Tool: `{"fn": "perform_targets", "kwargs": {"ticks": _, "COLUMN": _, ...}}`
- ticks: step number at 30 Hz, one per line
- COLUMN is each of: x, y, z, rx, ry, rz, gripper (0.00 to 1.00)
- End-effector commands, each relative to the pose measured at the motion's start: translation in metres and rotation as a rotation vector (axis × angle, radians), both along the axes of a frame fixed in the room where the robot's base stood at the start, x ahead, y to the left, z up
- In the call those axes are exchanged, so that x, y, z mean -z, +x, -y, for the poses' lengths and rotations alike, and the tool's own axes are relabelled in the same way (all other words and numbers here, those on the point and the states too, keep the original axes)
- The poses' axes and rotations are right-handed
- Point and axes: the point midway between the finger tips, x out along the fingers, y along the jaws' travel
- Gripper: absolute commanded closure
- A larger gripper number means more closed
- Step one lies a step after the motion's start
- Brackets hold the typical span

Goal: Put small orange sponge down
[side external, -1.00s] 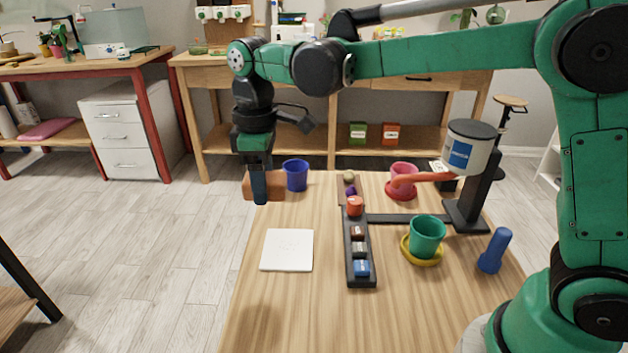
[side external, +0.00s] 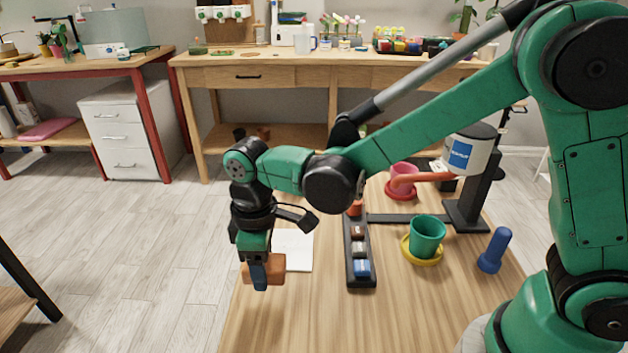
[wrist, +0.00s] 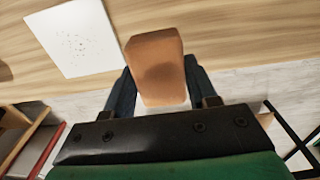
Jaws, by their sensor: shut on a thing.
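The small orange sponge (side external: 277,271) is a brownish-orange block held between the fingers of my gripper (side external: 262,276). In the wrist view the sponge (wrist: 156,62) sits between the two dark blue fingers of my gripper (wrist: 160,88), which are shut on it. In the side view it is near the table's left edge, in front of the white square mat. I cannot tell whether its underside touches the table.
A white square mat (side external: 298,250) lies just behind the sponge, partly hidden by my arm. A black rack (side external: 359,254) with small blocks stands to the right. A green pot (side external: 427,236) on a yellow saucer (side external: 425,259) and a blue bottle-like thing (side external: 494,250) are farther right. The front table is clear.

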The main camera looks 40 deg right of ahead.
Motion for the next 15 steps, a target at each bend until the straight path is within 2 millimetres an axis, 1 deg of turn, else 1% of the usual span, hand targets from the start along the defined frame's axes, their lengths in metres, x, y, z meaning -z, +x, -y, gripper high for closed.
{"fn": "perform_targets", "kwargs": {"ticks": 1, "x": 0.007, "y": 0.000, "z": 0.000, "rx": 0.000, "ry": 0.000, "rz": 0.000, "gripper": 0.98}}
{"fn": "perform_targets", "kwargs": {"ticks": 5, "x": 0.016, "y": 0.000, "z": 0.000, "rx": 0.000, "ry": 0.000, "rz": 0.000, "gripper": 0.98}}
{"fn": "perform_targets", "kwargs": {"ticks": 12, "x": 0.046, "y": 0.000, "z": 0.000, "rx": 0.000, "ry": 0.000, "rz": 0.000, "gripper": 0.98}}
{"fn": "perform_targets", "kwargs": {"ticks": 15, "x": 0.051, "y": 0.000, "z": 0.000, "rx": 0.000, "ry": 0.000, "rz": 0.000, "gripper": 0.98}}
